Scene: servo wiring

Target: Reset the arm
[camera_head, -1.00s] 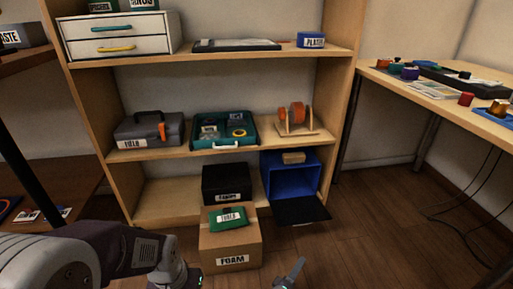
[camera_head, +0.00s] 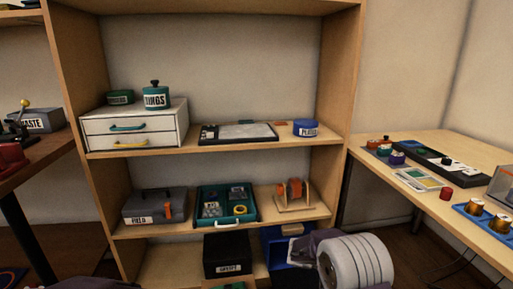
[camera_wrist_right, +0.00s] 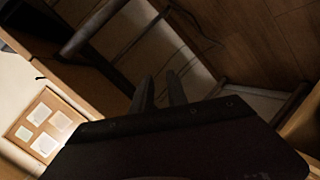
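My right arm shows in the head view as a large white, ribbed joint at the bottom right, with a dark link beside it. Its gripper is outside that view. In the right wrist view my right gripper (camera_wrist_right: 160,88) shows two dark fingers with a narrow gap between them and nothing visible in the gap. It hangs in free space over a dim, tilted scene with wooden floor. Only a dark piece of my left arm shows at the bottom left of the head view, and the left gripper is out of sight.
A blue bin (camera_head: 276,250) is partly hidden by my right arm. A workbench (camera_head: 440,148) stands right.

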